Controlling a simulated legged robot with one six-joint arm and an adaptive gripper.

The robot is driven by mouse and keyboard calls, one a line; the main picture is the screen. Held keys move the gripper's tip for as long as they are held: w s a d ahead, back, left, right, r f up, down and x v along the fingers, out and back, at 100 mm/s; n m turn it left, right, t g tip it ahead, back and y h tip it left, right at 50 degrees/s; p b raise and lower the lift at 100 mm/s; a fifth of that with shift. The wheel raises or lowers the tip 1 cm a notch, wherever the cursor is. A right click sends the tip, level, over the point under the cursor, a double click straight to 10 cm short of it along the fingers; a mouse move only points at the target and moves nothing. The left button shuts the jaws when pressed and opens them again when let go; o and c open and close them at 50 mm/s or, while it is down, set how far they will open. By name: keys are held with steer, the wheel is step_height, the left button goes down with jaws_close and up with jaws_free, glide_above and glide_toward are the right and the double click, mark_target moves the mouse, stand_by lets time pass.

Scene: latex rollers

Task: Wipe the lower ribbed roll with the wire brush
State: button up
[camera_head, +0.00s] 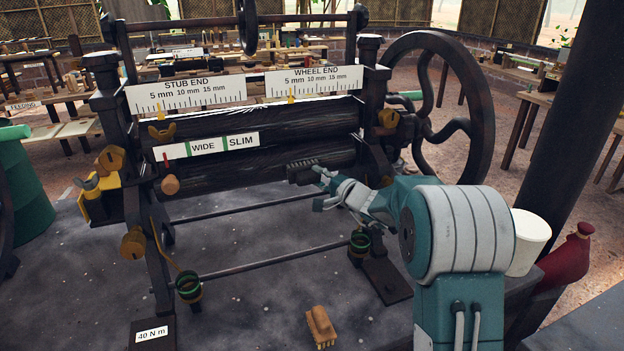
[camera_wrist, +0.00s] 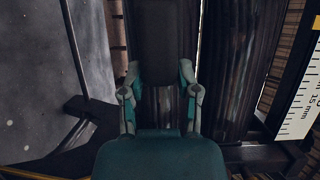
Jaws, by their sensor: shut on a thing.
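The mangle's lower ribbed roll (camera_head: 235,172) is dark and lies level beneath the upper roll (camera_head: 270,122). In the wrist view the lower roll (camera_wrist: 190,25) is mostly hidden behind the brush, and the upper roll (camera_wrist: 238,70) is to its right. My gripper (camera_head: 326,180) is at the wheel-end side of the lower roll, shut on the dark wire brush (camera_head: 302,172). In the wrist view the brush (camera_wrist: 165,50) stands between the two fingers of my gripper (camera_wrist: 161,85). The brush overlaps the lower roll's right end; I cannot tell whether it touches.
A large handwheel (camera_head: 484,110) stands right of the frame. Tie rods (camera_head: 275,262) cross below. A small wooden brush (camera_head: 320,326) lies on the dark bench.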

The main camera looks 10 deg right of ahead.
steer(key=shift+w+d, duration=0.25)
steer(key=shift+d, duration=0.85)
steer(key=shift+w+d, duration=0.25)
steer(key=shift+d, duration=0.8)
steer(key=shift+s+d, duration=0.2)
steer(key=shift+s, duration=0.75)
steer(key=shift+s+d, duration=0.2)
steer(key=shift+s, duration=0.8)
steer(key=shift+s+d, duration=0.2)
steer(key=shift+s, duration=0.75)
steer(key=s, duration=0.3)
steer(key=shift+d, duration=0.3)
steer(key=shift+w, duration=0.15)
steer(key=w+a, duration=0.1)
steer(key=w, duration=0.5)
steer(key=shift+w+a, duration=0.15)
steer(key=shift+w, duration=0.2)
steer(key=shift+w+a, duration=0.2)
steer(key=shift+w, duration=0.7)
